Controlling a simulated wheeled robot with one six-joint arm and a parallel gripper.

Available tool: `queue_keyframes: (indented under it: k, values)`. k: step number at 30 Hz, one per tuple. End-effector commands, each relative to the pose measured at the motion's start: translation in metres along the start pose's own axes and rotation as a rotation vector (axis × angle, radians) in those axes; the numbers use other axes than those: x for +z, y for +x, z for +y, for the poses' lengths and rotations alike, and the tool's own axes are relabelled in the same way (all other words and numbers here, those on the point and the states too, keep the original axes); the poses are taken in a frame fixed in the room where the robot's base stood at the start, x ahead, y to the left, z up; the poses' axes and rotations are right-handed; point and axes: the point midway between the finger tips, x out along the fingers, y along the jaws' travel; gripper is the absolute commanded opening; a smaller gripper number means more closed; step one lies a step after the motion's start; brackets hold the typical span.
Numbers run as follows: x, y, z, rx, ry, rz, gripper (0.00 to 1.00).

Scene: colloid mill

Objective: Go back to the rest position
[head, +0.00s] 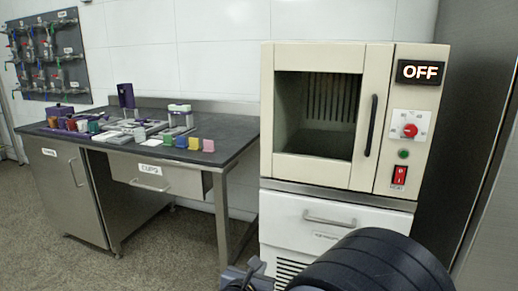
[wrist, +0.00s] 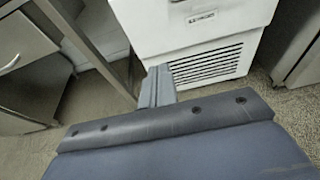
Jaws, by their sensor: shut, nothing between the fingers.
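My gripper (wrist: 157,84) shows in the wrist view as grey fingers, shut and empty, pointing toward the lower front of the white cabinet (wrist: 190,22) with the vent slats. In the head view a small part of my gripper (head: 247,277) shows at the bottom edge, in front of the same cabinet (head: 300,222). My dark, rounded arm link covers the bottom right of that view. The gripper appears apart from everything around it.
A cream oven-like machine (head: 378,170) with a shut windowed door and an OFF display sits on the cabinet. To the left, a dark-topped table (head: 232,138) bears coloured blocks and trays; its drawer (head: 160,178) looks shut. Floor (head: 160,265) in front of the table is clear.

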Motion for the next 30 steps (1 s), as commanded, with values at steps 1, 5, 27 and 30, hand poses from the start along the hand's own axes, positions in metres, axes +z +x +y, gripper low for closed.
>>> queue_keyframes:
  k: [1, 5, 27, 30]
  values:
    - [0.0, -0.003, 0.0, 0.001, 0.0, 0.0, 0.0]
    - [-0.001, -0.005, 0.0, 0.0, 0.001, -0.001, 0.0]
    - [0.036, -0.006, -0.028, -0.034, 0.099, 0.002, 0.0]
    - [0.046, -0.007, -0.037, -0.043, 0.129, 0.003, 0.0]
